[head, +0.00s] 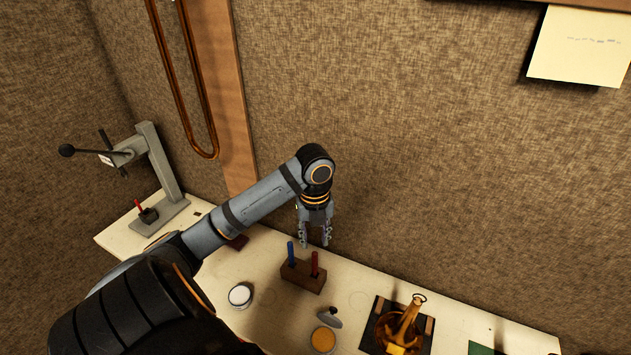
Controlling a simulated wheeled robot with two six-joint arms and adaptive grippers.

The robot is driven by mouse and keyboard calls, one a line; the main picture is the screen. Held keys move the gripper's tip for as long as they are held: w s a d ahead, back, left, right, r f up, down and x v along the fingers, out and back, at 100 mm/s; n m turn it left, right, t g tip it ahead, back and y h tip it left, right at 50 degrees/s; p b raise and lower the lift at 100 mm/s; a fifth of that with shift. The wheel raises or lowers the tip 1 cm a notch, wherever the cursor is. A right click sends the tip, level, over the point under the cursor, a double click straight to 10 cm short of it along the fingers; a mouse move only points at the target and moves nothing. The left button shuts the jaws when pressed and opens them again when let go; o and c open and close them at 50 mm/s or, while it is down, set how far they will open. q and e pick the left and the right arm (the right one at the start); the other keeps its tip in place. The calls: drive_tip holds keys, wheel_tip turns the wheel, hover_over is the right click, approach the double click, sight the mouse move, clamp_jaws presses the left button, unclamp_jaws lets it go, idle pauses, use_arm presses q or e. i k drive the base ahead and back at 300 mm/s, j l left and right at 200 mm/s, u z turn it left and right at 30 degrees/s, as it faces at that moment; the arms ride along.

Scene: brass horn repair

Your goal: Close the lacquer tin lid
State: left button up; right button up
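A small round tin with amber contents (323,339), which looks like the lacquer tin, stands on the bench at the bottom centre of the head view. A grey lid-like piece (329,319) shows tilted at the tin's back edge, so the tin is uncovered. I cannot tell whether the two are joined. My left gripper (316,245) points down, with its fingers apart and nothing between them. It is above the bench, behind the tin and apart from it. My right gripper is not in view.
A wooden block (303,277) with a blue and a red tool stands between my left gripper and the tin. A white-topped round container (240,295) is left. A brass horn part (408,322) rests on a dark stand right. A lever press (160,175) stands far left.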

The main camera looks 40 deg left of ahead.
sight(329, 318)
drive_tip(key=k, duration=1.5)
